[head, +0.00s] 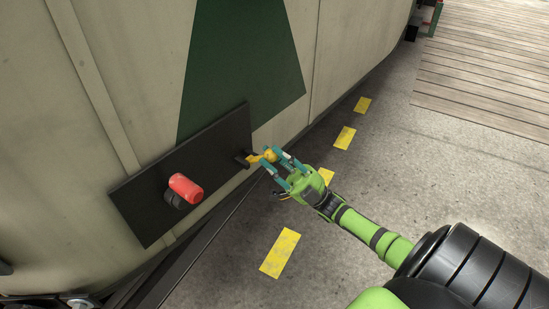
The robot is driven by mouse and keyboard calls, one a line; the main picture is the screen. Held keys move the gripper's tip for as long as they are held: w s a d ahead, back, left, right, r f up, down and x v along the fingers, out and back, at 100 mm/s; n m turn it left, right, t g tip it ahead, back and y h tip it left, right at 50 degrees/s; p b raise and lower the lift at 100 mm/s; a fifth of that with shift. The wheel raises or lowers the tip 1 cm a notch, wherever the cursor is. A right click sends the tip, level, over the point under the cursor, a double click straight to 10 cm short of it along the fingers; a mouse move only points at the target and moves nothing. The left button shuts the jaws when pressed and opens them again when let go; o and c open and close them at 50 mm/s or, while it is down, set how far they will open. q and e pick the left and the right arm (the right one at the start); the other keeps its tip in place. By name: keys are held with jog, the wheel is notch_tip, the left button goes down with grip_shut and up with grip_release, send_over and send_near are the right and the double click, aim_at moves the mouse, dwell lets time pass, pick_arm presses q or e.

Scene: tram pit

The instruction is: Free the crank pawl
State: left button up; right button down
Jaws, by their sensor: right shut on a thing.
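A small yellow pawl (255,158) sticks out from the right part of a dark plate on the side of a beige and green body. My right gripper (279,160), with teal fingers on a green arm, is shut on the yellow pawl, and its fingers hide part of it. A red cylindrical handle (185,187) on a dark mount sits on the left part of the same dark plate (145,205), apart from my gripper. My left gripper is not in view.
The beige wall (150,60) with a dark green panel (245,65) rises behind the plate. A dark rail runs below it. Yellow dashes (280,252) mark the open grey floor (430,185) at right. Wooden planks (490,60) lie at the upper right.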

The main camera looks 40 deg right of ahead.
jog(key=c, duration=0.9)
grip_release()
jog(key=shift+f, duration=0.1)
jog(key=shift+c, duration=0.2)
jog(key=v, duration=1.2)
